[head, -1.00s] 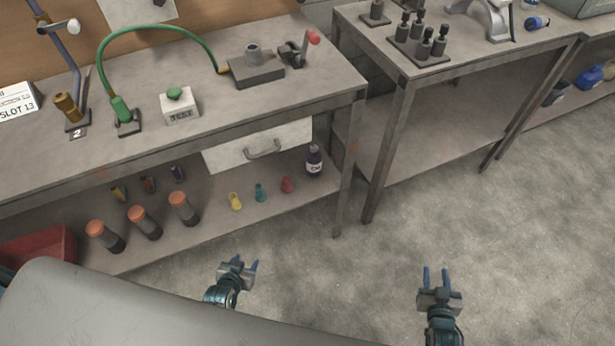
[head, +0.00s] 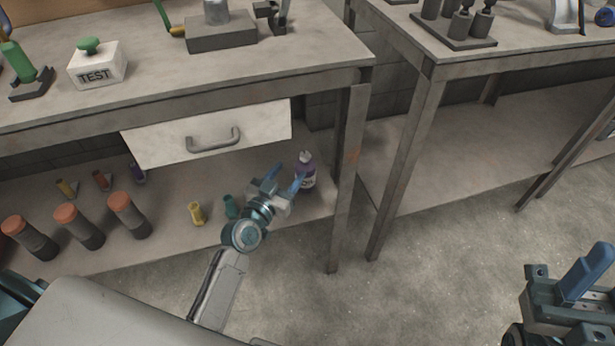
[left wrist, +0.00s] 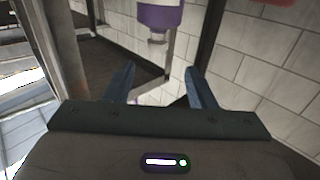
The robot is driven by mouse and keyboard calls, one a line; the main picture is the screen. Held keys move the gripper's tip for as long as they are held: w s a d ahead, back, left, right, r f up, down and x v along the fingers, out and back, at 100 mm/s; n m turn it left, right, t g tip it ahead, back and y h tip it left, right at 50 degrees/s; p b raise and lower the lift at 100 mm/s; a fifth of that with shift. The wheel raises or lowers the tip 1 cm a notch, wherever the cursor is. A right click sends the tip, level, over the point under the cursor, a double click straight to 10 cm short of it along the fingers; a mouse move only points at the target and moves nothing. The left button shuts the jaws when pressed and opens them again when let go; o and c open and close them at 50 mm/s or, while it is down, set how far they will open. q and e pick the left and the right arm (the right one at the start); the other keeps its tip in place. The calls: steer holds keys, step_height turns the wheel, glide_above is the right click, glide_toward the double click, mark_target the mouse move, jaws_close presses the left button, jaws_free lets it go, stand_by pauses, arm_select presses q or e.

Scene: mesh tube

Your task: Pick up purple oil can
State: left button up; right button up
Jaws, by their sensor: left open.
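The purple oil can (head: 307,172) stands upright on the lower shelf of the left workbench, near its right leg. It has a purple body, a pale label and a pale spout. My left gripper (head: 287,174) is open, with its blue fingers just left of the can and partly in front of it. In the left wrist view the purple oil can (left wrist: 160,14) appears upside down at the top edge, beyond the open left gripper (left wrist: 160,70); nothing is between the fingers. My right gripper (head: 585,270) is at the lower right, seen side-on, so its opening is unclear.
A yellow bottle (head: 196,213) and a teal bottle (head: 231,207) stand left of my gripper. Several orange-capped cylinders (head: 128,214) are further left. The drawer (head: 207,132) hangs above the shelf, and the bench leg (head: 347,190) is close right of the can.

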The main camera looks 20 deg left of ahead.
mark_target(302, 159)
arm_select(q)
steer(key=w, duration=0.2)
steer(key=w+d, duration=0.1)
steer(key=w, duration=0.2)
steer(key=w+d, duration=0.1)
steer(key=w, duration=0.2)
steer(key=shift+w+f, duration=0.2)
jaws_close()
